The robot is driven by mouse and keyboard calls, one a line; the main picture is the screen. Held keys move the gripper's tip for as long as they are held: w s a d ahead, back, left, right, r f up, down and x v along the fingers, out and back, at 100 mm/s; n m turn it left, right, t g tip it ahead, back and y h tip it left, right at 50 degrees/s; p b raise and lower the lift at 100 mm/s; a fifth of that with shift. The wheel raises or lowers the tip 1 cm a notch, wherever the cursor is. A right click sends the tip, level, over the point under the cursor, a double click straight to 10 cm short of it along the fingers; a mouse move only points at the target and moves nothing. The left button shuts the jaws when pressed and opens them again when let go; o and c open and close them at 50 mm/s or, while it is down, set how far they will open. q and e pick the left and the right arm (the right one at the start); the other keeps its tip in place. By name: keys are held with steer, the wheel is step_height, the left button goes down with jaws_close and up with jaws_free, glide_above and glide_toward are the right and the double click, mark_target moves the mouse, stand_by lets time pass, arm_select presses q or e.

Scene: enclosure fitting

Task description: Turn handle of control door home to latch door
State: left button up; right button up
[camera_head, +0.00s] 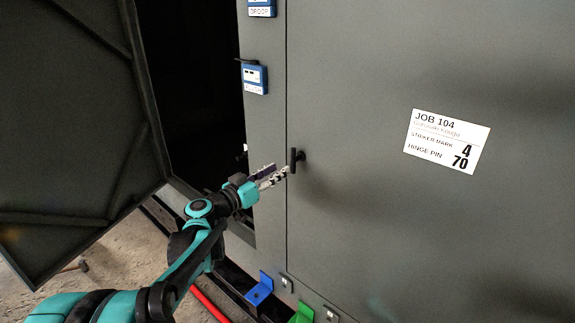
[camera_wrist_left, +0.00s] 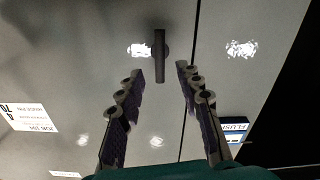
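The control door (camera_head: 370,220) is a large grey panel that looks shut, with a thin seam at its left edge. Its black handle (camera_head: 293,160) stands upright, close to that seam. My left gripper (camera_head: 276,174) is just left of the handle in the head view. In the left wrist view, its two fingers (camera_wrist_left: 160,70) are spread, with the handle (camera_wrist_left: 160,50) seen in the gap between and beyond the tips. I see no clear contact with the handle. My right gripper is out of view.
Another dark door (camera_head: 70,130) hangs open at the left, beside a black opening. Blue labelled modules (camera_head: 254,77) sit on the post. A white job label (camera_head: 446,141) is on the door. Blue (camera_head: 260,288) and green (camera_head: 302,313) brackets are below.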

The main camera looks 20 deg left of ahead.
arm_select(q)
steer(key=shift+v, duration=1.65)
steer(key=s+d+f+g+b, duration=0.3)
steer(key=s+d+f+g, duration=0.3)
steer(key=s+d+f, duration=0.5)
steer(key=s+d+f+n+g+y+b, duration=0.1)
steer(key=s+f+y, duration=0.4)
steer(key=s+f, duration=0.9)
steer(key=d+g+b, duration=0.1)
steer(key=g+b, duration=0.1)
steer(key=shift+s+g+y, duration=0.2)
steer(key=shift+g+y, duration=0.2)
steer(key=shift+f, duration=0.15)
